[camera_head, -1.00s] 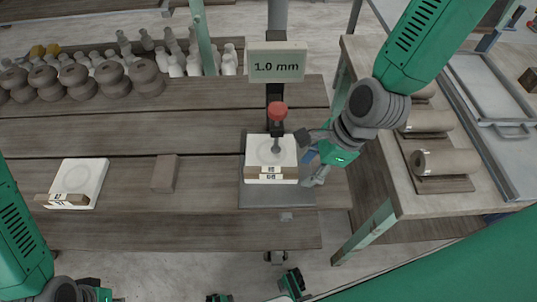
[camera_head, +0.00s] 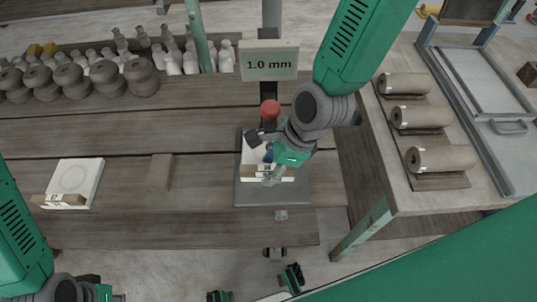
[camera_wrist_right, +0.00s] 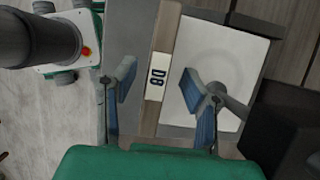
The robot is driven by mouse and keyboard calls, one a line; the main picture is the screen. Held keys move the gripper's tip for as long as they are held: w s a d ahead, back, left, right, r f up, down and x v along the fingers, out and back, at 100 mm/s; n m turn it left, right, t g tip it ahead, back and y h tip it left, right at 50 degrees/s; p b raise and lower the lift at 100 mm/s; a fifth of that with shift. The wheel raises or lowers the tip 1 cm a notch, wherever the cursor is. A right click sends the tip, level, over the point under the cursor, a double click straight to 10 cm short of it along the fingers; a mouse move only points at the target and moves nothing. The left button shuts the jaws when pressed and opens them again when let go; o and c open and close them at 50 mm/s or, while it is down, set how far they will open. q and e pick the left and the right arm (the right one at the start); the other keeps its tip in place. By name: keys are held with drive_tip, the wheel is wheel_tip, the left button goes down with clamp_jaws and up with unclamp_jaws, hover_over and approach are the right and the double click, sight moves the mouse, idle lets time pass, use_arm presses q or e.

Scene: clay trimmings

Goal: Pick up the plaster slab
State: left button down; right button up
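A white plaster slab (camera_head: 255,151) with a brown strip along its near edge lies on the grey plate of the gauge stand. The right wrist view shows this slab (camera_wrist_right: 238,58), its strip carrying a "D8" label. My right gripper (camera_head: 265,159) is at the slab and partly covers it. In the right wrist view the gripper (camera_wrist_right: 157,84) is open: one blue-padded finger is over the grey plate, the other over the white face, with the strip between. Contact cannot be told. A second white slab (camera_head: 76,181) lies at the left. My left gripper (camera_head: 103,292) is mostly cut off.
The gauge's probe (camera_wrist_right: 226,98) stands at the slab beside a finger; its red knob (camera_head: 270,108) and "1.0 mm" sign (camera_head: 269,61) rise behind. A brown block (camera_head: 160,171) lies to the left. Clay rolls (camera_head: 441,158) lie on the right table. The front boards are clear.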

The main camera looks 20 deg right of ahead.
drive_tip(key=shift+d, duration=0.1)
drive_tip(key=shift+a, duration=0.4)
clamp_jaws()
drive_tip(key=shift+s+a, duration=0.15)
drive_tip(key=shift+a, duration=0.35)
